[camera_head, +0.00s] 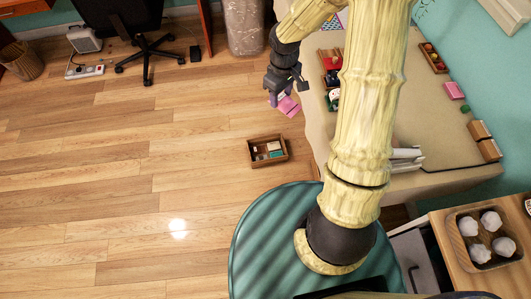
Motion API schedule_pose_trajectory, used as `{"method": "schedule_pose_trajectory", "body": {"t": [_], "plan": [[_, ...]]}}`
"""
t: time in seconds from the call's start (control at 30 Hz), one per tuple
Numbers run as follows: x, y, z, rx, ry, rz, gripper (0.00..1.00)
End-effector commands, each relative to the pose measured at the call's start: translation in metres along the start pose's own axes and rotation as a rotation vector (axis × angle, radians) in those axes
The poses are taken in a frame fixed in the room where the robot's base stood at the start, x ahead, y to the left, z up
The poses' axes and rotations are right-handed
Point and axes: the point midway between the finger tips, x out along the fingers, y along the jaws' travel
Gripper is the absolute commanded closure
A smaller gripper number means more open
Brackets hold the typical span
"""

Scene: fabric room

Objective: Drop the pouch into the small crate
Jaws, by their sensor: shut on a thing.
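My gripper (283,96) is shut on a pink pouch (289,107) and holds it in the air just off the left edge of the table. A small purple part shows at the pouch's left. The small crate (252,154), a brown wooden box, is lower in the picture and a little left of the pouch. It appears to stand on the wooden floor. Several small light and teal items lie inside it. The pouch is apart from the crate.
The beige table (430,140) at right holds a wooden tray (433,58), another pink item (454,90) and other small things. An office chair (145,50), a power strip (85,71) and a wicker basket (22,61) stand at upper left. Floor left of the crate is clear.

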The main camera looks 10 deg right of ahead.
Motion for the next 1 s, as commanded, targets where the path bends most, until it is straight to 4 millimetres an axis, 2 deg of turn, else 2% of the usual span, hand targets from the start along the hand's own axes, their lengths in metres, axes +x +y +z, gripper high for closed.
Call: {"method": "schedule_pose_trajectory", "body": {"t": [0.23, 0.33, 0.47, 0.6, 0.73, 0.83, 1.0], "plan": [[0.001, 0.0, 0.0, 0.003, 0.0, -0.001, 0.74], [0.01, -0.001, -0.001, 0.037, -0.001, -0.008, 0.74], [0.042, -0.002, -0.005, 0.159, 0.0, -0.024, 0.74], [0.091, -0.004, -0.006, 0.364, -0.003, -0.031, 0.74], [0.131, -0.003, -0.003, 0.533, -0.005, -0.017, 0.74], [0.147, -0.001, 0.0, 0.609, -0.003, -0.005, 0.74], [0.151, 0.001, 0.0, 0.638, 0.001, -0.001, 0.74]]}}
